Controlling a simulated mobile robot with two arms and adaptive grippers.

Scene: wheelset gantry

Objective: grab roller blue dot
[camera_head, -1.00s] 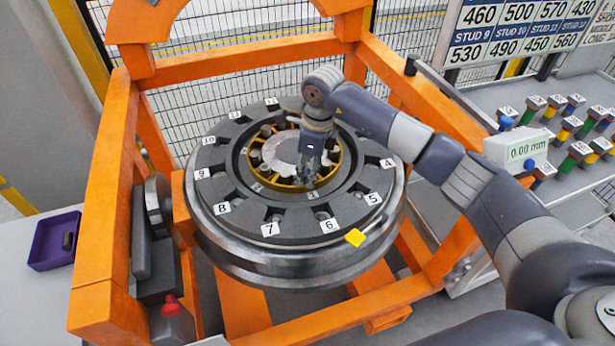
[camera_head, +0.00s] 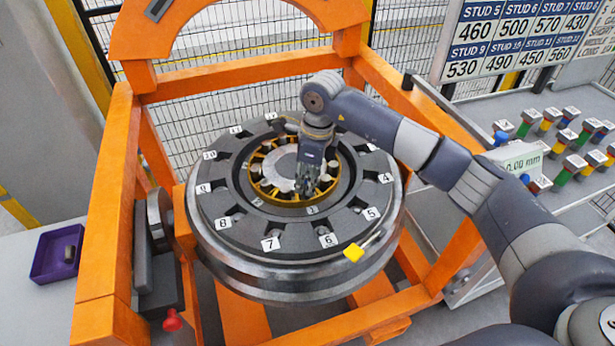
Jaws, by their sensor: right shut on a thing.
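The bearing's yellow cage (camera_head: 262,192) holds several dark rollers around a grey centre, inside the dark numbered ring of the large wheel (camera_head: 285,285). My right gripper (camera_head: 307,188) points down at the front right part of the cage, near label 3. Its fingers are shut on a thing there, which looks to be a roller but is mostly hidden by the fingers. I cannot make out a blue dot on any roller. My left gripper is not in view.
An orange gantry frame (camera_head: 108,200) surrounds the wheel. A purple tray (camera_head: 45,272) with a dark part stands left. A gauge (camera_head: 520,165) and several coloured studs (camera_head: 575,165) are on the right bench.

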